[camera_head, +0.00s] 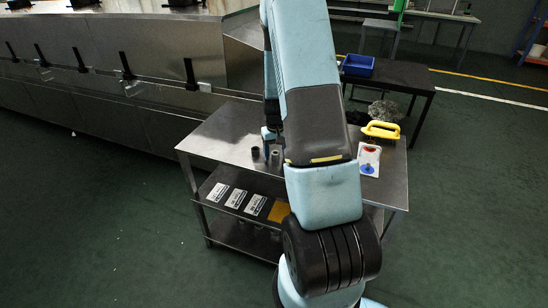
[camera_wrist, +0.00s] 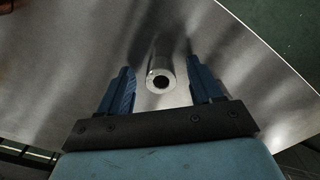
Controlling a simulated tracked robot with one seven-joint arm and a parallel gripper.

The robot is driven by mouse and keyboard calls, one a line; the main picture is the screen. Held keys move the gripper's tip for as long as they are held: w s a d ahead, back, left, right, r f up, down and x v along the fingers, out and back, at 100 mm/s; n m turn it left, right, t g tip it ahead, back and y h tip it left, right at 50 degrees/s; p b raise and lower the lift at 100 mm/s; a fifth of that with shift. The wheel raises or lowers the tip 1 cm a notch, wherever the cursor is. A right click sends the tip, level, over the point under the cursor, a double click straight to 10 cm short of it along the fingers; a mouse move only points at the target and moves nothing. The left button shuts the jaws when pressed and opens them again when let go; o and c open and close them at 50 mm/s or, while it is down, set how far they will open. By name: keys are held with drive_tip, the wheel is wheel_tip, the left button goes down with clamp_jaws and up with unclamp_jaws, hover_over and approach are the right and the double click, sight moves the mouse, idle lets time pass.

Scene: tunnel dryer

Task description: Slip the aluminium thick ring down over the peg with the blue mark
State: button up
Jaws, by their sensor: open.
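The aluminium thick ring (camera_wrist: 160,80) stands on the steel table top in the wrist view, a bright round piece with a dark hole. My gripper (camera_wrist: 160,70) is open, with one blue finger on each side of the ring and a gap on both sides. In the head view my arm hides most of my gripper and I cannot pick out this ring. The white peg board (camera_head: 362,156) lies on the table's right part. It has a blue mark (camera_head: 367,169) at its near end and a red mark (camera_head: 370,148) at its far end.
Two small dark cylinders (camera_head: 265,154) stand on the steel table (camera_head: 215,140), left of my arm. A blue bin (camera_head: 358,65) sits on a dark table behind.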

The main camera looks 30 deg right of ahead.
drive_tip(key=shift+c, duration=0.4)
drive_tip(key=c, duration=1.1)
drive_tip(key=shift+o, duration=0.2)
